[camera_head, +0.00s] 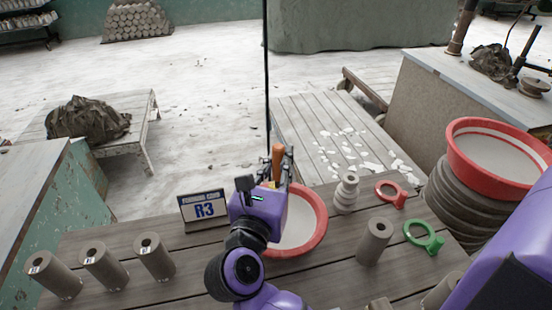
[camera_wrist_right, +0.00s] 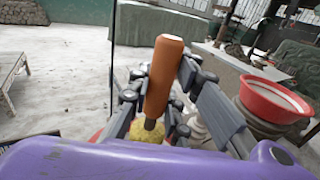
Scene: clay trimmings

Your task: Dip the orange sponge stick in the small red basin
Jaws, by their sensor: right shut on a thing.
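The orange sponge stick (camera_head: 278,163) stands upright in my right gripper (camera_head: 276,180), its orange handle poking up above the fingers. The right wrist view shows the handle (camera_wrist_right: 163,75) between the black fingers (camera_wrist_right: 165,98), and the yellow sponge end (camera_wrist_right: 148,133) below. The small red basin (camera_head: 322,222), with a pale inside, sits on the plank table. My right gripper and wrist cover its left part in the head view. Whether the sponge touches the basin's contents is hidden. My left gripper is not seen.
An R3 sign (camera_head: 204,209) and several clay cylinders (camera_head: 154,257) stand left of the basin. A stacked grey piece (camera_head: 347,193), another cylinder (camera_head: 375,241), a red ring tool (camera_head: 391,194) and a green one (camera_head: 423,238) are to its right. A larger red basin (camera_head: 464,165) stands far right.

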